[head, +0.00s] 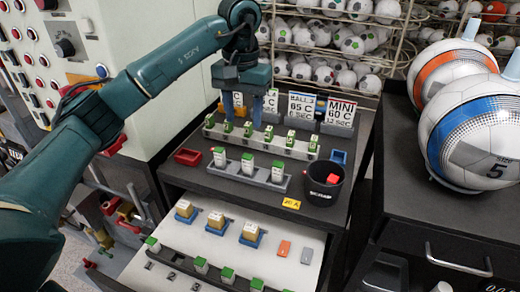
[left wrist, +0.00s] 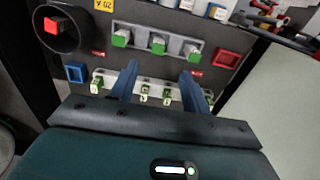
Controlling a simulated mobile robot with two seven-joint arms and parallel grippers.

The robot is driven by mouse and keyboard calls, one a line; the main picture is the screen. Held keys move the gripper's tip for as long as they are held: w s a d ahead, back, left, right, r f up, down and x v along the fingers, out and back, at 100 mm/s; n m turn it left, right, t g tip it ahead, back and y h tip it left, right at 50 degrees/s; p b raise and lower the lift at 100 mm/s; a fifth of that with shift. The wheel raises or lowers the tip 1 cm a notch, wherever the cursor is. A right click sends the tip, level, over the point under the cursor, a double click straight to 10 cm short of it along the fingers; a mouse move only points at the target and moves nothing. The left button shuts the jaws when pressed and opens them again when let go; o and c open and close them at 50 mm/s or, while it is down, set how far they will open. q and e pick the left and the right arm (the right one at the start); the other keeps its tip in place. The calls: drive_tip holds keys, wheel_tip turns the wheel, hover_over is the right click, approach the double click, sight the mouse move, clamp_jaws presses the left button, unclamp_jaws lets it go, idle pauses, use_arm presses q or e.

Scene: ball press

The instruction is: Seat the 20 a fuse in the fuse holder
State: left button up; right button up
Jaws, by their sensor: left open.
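A yellow label reading 20 A (head: 291,203) lies on the dark worktop; it also shows in the left wrist view (left wrist: 103,4). I cannot tell for certain which piece is the 20 A fuse. Green-and-white pieces stand in a long rear rail (head: 262,141) and in a grey three-place block (head: 248,172), also in the left wrist view (left wrist: 158,42); I cannot tell which is the fuse holder. My left gripper (head: 243,115) is open and empty above the rear rail, pointing down; its fingers also show in the left wrist view (left wrist: 160,72). My right gripper is out of view.
A black cup (head: 318,193) with a red block stands at the worktop's right. A red tray (head: 187,156) and a blue tray (head: 338,157) flank the rails. Upright signs stand behind. An open drawer (head: 270,262) below holds boxes and small pieces.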

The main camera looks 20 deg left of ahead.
use_arm(q)
hover_over(247, 157)
wheel_tip(247, 157, down, 7)
drive_tip(key=shift+w+f+p, duration=0.1)
drive_tip(key=shift+f+p, duration=0.8)
drive_tip(key=shift+f, duration=2.1)
drive_tip(key=shift+c, duration=0.6)
clamp_jaws()
